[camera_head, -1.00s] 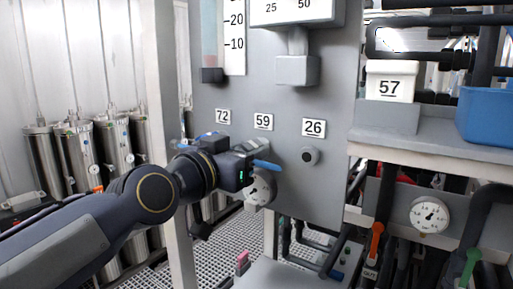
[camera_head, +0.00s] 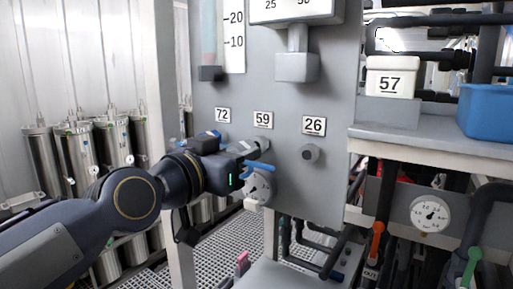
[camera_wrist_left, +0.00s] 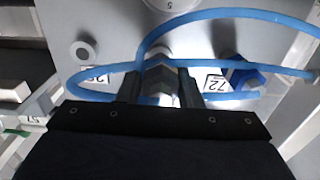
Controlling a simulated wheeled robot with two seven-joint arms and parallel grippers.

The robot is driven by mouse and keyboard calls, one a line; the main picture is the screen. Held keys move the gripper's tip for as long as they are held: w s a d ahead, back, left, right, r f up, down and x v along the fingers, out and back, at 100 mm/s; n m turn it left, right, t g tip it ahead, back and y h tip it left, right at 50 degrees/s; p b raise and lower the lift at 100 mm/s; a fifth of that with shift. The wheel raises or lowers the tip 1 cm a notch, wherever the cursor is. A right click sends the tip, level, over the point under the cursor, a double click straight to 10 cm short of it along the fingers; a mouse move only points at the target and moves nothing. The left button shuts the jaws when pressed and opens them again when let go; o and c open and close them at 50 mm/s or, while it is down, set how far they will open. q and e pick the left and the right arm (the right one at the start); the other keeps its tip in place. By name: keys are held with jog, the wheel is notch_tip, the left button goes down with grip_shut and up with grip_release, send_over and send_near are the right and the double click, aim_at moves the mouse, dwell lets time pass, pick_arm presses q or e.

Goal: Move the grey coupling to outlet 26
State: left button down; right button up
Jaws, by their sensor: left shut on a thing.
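My left gripper (camera_head: 245,158) is shut on the grey coupling (camera_wrist_left: 158,80), close in front of the panel below label 59 (camera_head: 263,120). A blue hose (camera_head: 260,167) shows at the gripper and loops around it in the left wrist view (camera_wrist_left: 95,72). A grey stub (camera_head: 264,143) shows under label 59, just past the fingertips; whether the coupling touches it I cannot tell. Outlet 26 (camera_head: 310,153) is a bare round grey stub under label 26 (camera_head: 314,125), to the right; it also shows in the left wrist view (camera_wrist_left: 83,50). My right gripper is out of view.
A blue fitting (camera_wrist_left: 242,75) is by label 72 (camera_wrist_left: 216,82), close beside the gripper. A grey box (camera_head: 297,67) juts out above. The panel around outlet 26 is clear. A shelf (camera_head: 430,140) stands at right.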

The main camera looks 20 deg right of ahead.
pick_arm(q)
jog(key=shift+b+v, duration=0.5)
jog(key=shift+v, duration=1.4)
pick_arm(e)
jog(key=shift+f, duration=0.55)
pick_arm(q)
jog(key=shift+s, duration=0.1)
